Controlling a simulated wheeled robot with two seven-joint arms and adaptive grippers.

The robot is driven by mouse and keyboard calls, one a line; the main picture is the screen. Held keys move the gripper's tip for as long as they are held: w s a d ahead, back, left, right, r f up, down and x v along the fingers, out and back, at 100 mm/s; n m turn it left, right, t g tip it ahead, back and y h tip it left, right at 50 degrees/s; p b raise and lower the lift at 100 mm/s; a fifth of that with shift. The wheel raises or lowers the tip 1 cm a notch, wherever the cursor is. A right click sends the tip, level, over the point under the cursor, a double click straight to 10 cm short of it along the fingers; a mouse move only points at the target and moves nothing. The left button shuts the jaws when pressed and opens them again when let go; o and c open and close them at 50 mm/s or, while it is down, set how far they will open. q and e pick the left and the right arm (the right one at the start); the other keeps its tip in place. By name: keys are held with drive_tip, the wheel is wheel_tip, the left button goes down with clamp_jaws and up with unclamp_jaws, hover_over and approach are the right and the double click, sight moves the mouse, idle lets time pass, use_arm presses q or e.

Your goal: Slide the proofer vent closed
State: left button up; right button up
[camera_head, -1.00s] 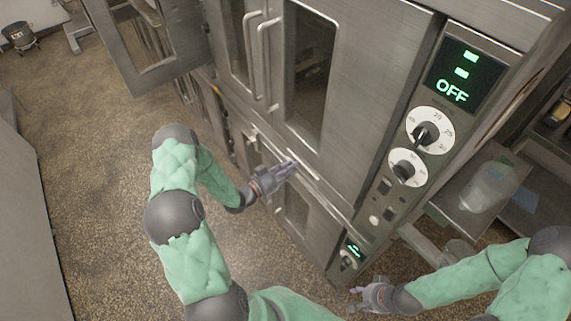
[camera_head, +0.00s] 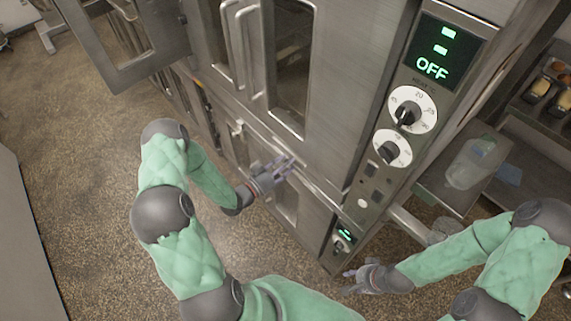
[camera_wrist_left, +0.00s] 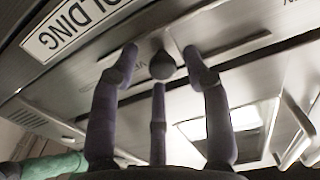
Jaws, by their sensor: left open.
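The proofer is the lower unit of the steel oven stack, with a small green display (camera_head: 346,233). In the left wrist view, a dark round knob (camera_wrist_left: 162,66) sits on its metal front beside a long narrow slot (camera_wrist_left: 243,51); I take it for the vent's slider. My left gripper (camera_head: 284,168) is at the ledge between upper and lower units. In its wrist view the fingers (camera_wrist_left: 162,62) are spread open around the knob; contact cannot be told. In the head view the hand hides the knob. My right gripper (camera_head: 352,281) hangs low near the stack's right corner.
The upper oven has tall handles (camera_head: 246,55), an OFF display (camera_head: 445,50) and two dials. A steel door (camera_head: 132,50) stands open at upper left. A shelf with a clear container (camera_head: 470,163) is at right. The floor (camera_head: 60,180) at left is clear.

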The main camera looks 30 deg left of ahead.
use_arm(q)
drive_tip(key=v, duration=1.2)
drive_tip(key=shift+d, duration=0.1)
drive_tip(key=w+d+f+n+g+y+b, duration=0.3)
drive_tip(key=d+f+g, duration=0.5)
drive_tip(key=f, duration=0.6)
drive_tip(key=s+d+f+n+g+b, duration=0.1)
drive_tip(key=s+d+f+n+g, duration=0.1)
drive_tip(key=s+d, duration=0.4)
drive_tip(key=s+d+f+n+g+b, duration=0.2)
drive_tip(key=s+d+f+g, duration=0.3)
drive_tip(key=s, duration=0.3)
drive_tip(key=shift+d+g, duration=0.6)
drive_tip(key=shift+d, duration=0.2)
